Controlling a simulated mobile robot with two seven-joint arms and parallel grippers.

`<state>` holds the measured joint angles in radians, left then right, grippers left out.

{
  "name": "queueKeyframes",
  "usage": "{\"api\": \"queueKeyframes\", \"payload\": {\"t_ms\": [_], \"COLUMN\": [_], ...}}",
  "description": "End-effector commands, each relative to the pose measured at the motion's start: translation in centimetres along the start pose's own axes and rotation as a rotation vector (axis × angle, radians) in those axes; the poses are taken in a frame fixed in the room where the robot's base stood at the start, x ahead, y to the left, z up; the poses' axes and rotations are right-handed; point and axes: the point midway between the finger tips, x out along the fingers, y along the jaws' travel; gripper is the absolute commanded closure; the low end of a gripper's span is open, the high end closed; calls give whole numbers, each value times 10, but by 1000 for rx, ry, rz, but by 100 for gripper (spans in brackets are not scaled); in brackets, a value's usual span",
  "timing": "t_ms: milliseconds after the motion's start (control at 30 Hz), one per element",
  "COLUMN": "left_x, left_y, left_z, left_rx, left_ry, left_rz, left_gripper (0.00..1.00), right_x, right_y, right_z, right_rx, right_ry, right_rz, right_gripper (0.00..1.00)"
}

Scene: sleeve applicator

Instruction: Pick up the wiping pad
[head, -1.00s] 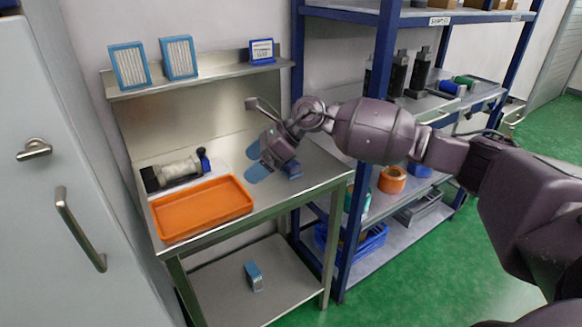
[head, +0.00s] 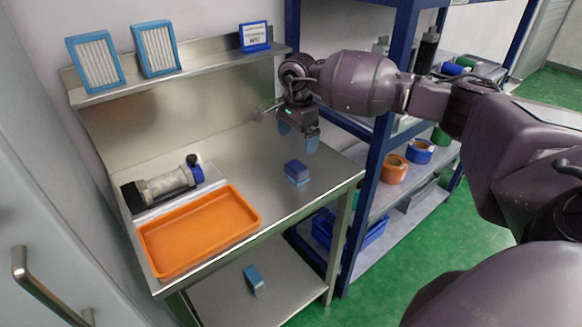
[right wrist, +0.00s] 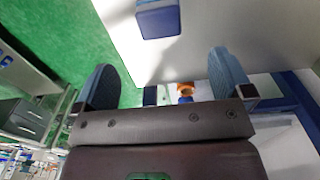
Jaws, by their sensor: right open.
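The wiping pad, seemingly the small blue block with a lighter base (head: 297,172), lies on the steel bench (head: 240,165) right of the orange tray. It also shows at the top of the right wrist view (right wrist: 158,20). My right gripper (head: 298,136) is open with blue fingertips pointing down, above and behind the pad in the head view. In the right wrist view the gap between its fingers (right wrist: 164,78) is empty, and the pad is beyond the fingertips, apart from them. My left gripper is not in view.
The orange tray (head: 198,232) fills the bench's front left. A cylindrical device (head: 168,184) lies behind it. Filter panels (head: 95,62) and a small sign (head: 254,37) stand on the upper shelf. A blue rack (head: 372,190) is close on the right. Another blue block (head: 254,280) is on the lower shelf.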

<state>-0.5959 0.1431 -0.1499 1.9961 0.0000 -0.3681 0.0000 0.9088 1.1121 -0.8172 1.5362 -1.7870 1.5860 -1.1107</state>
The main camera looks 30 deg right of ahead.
Motion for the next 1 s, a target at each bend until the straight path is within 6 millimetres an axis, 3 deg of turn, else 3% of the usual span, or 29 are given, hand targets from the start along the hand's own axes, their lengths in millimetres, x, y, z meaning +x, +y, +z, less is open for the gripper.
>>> {"api": "queueKeyframes", "payload": {"t_ms": [267,567,833,1000], "left_x": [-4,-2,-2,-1], "left_y": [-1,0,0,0], "left_z": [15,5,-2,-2], "left_rx": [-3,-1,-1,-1], "left_ry": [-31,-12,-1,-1], "left_rz": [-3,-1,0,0], "left_gripper": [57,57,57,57], "right_x": [39,59,95,102], "right_y": [0,-1,-2,-3], "right_z": [1,1,1,1], "right_rx": [2,1,3,1], "right_ry": [-3,-3,-3,-2], "right_rz": [3,1,1,-1], "right_gripper": [2,2,2,2]}}
